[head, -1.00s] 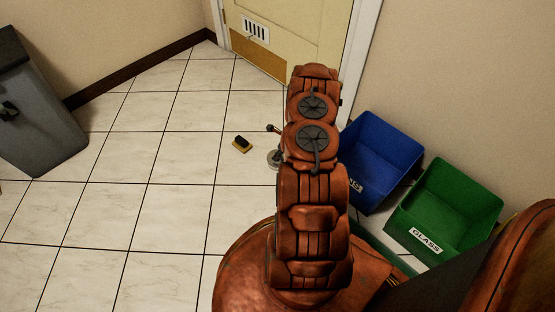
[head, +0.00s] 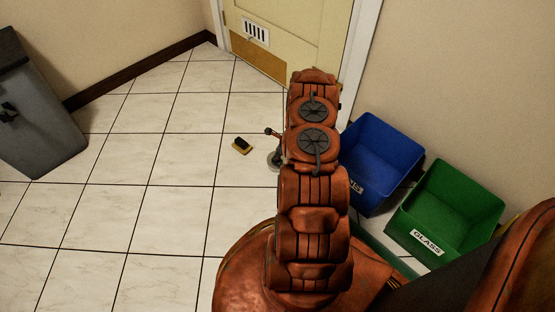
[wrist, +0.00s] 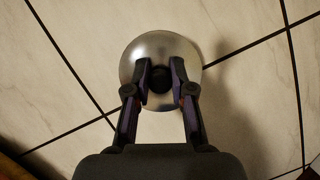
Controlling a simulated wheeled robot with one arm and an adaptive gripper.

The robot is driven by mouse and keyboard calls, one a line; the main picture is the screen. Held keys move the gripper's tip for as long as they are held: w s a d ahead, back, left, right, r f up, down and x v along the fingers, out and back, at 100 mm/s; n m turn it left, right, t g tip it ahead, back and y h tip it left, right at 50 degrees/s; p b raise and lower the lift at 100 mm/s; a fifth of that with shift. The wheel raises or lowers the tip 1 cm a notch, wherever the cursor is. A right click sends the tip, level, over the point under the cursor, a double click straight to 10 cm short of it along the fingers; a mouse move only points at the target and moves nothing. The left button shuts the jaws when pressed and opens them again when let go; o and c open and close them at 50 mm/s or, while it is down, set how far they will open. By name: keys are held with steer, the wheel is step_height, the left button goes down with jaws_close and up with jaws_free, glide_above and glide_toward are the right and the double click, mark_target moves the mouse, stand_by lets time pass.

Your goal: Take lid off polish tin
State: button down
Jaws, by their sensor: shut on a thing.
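The polish tin's round silver lid (wrist: 135,75) shows from above in the wrist view, with a dark knob (wrist: 161,80) at its middle. My gripper (wrist: 161,74) is over the lid, its two fingers closed on the knob from either side. The tin's body is hidden below the lid in this view, and I cannot tell whether the lid is seated or raised. In the head view a grey round piece of the tin (head: 273,161) shows on the tiled floor, mostly hidden behind my arm.
A yellow and black brush-like thing (head: 241,146) lies on the floor left of the tin. A blue bin (head: 375,160) and a green bin labelled GLASS (head: 445,205) stand at the right wall. A grey bin (head: 40,120) stands far left.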

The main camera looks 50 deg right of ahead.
stand_by(0.3)
step_height(320, 180, up, 4)
steer(key=shift+s+a+f+p, duration=0.1)
steer(key=shift+s+p, duration=0.05)
steer(key=shift+p, duration=0.85)
steer(key=s+a, duration=0.2)
steer(key=s, duration=0.1)
steer(key=shift+s, duration=0.15)
steer(key=s+a+r+p, duration=0.1)
steer(key=s+a+p, duration=0.1)
steer(key=s+a, duration=0.4)
steer(key=shift+s+r, duration=0.15)
steer(key=shift+s, duration=1.75)
